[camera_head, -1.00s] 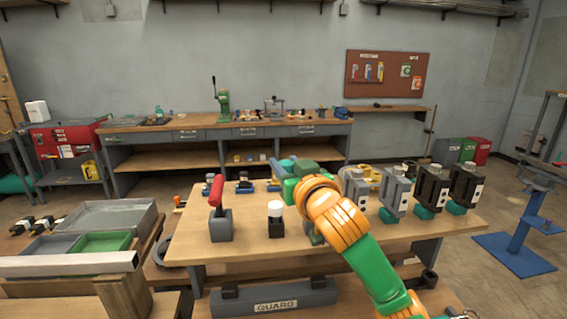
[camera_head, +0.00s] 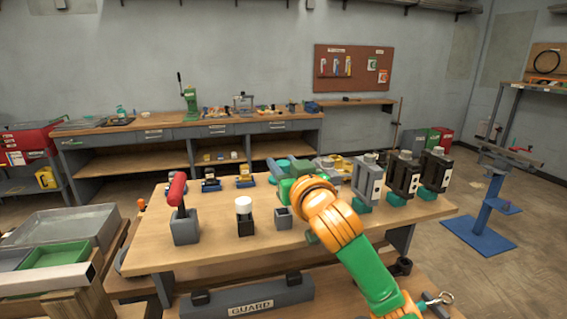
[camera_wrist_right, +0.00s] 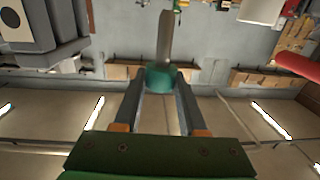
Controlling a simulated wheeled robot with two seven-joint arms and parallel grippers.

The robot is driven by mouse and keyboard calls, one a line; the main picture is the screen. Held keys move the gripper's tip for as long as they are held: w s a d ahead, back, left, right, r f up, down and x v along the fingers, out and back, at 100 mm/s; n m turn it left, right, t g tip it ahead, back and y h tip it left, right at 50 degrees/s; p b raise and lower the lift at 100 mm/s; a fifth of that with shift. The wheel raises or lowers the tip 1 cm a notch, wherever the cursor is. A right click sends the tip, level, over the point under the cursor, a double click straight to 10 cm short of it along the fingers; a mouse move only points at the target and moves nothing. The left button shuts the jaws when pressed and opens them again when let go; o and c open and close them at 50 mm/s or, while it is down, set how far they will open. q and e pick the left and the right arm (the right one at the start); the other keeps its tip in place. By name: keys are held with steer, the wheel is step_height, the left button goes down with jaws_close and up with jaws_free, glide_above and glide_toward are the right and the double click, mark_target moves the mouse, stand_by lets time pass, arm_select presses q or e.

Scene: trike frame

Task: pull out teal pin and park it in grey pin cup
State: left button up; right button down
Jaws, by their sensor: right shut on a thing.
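My right gripper (camera_wrist_right: 160,88) is shut on the teal pin (camera_wrist_right: 161,76) in the right wrist view. The pin's teal head is between the two grey fingers, and its grey shank sticks out beyond them, clear of any hole. In the head view my orange and green right wrist hides most of the gripper and the pin. The grey pin cup (camera_head: 284,219), a small square block with a dark opening on top, stands on the wooden table just left of my right wrist. My left gripper is not in view.
A red-handled lever on a grey block (camera_head: 185,228) and a black block with a white cap (camera_head: 245,219) stand left of the cup. Grey and black units on teal bases, including one black unit (camera_head: 405,178), line the table's right side.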

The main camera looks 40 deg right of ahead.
step_height(320, 180, down, 3)
steer(key=shift+f+b, duration=0.1)
steer(key=shift+b, duration=0.85)
arm_select(q)
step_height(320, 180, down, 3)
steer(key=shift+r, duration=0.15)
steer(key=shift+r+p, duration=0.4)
steer(key=shift+p, duration=0.05)
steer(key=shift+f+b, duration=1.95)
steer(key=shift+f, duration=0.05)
arm_select(e)
steer(key=shift+f, duration=2.2)
steer(key=shift+c, duration=1.9)
jaws_free()
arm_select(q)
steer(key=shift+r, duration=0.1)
arm_select(e)
steer(key=shift+r, duration=0.1)
